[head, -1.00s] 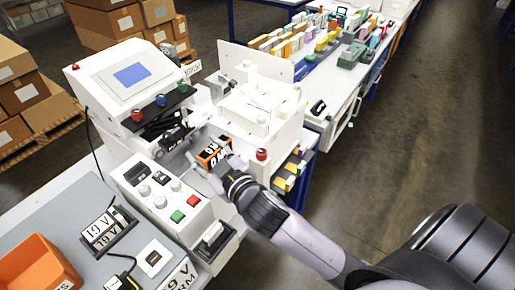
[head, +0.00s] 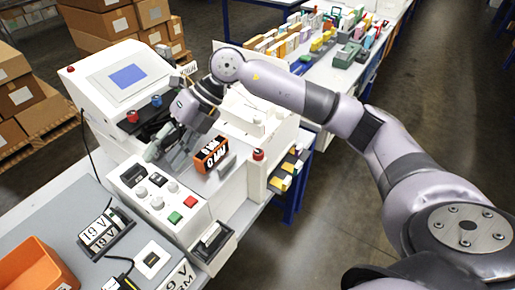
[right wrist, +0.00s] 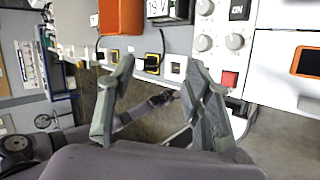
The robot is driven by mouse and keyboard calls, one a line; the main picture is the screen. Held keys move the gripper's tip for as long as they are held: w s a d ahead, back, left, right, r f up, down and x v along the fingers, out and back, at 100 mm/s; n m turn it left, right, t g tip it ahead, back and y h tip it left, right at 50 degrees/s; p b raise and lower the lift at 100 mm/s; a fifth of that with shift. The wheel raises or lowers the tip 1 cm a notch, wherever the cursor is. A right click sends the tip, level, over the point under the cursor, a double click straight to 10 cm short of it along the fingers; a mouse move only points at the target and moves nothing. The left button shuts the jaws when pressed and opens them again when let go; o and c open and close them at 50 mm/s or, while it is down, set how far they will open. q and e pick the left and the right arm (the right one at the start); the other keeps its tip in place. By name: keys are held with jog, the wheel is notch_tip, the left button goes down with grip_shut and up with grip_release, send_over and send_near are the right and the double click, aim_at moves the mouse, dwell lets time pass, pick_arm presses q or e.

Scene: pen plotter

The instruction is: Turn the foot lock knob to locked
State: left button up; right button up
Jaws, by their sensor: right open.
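The control panel (head: 160,230) of the white plotter has several round grey-white knobs, among them one at the upper left (head: 141,191), one at the upper right (head: 155,178) and one lower (head: 157,203). Their lettering is too small to read, so I cannot tell which is the foot lock knob. My right gripper (head: 165,150) is over the panel's back edge, open and empty, apart from the knobs. In the right wrist view its spread fingers (right wrist: 160,66) point at the desk side, with a knob (right wrist: 203,43) beyond the right finger.
Green (head: 175,217) and red (head: 190,201) buttons sit beside the knobs. An orange-framed black display (head: 212,153) stands just right of my gripper. A white screen housing (head: 125,80) rises behind. An orange bin (head: 35,262) stands on the desk at left.

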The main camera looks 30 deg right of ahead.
jog(key=w+d+m+h, duration=0.2)
jog(key=d+h, duration=0.3)
jog(key=d, duration=0.7)
notch_tip(320, 180, up, 4)
jog(key=m+h, duration=0.2)
jog(key=h, duration=0.2)
send_over(258, 151)
notch_tip(258, 151, down, 16)
jog(key=p, duration=0.5)
jog(key=shift+f, duration=0.75)
jog(key=shift+c, duration=0.3)
grip_shut()
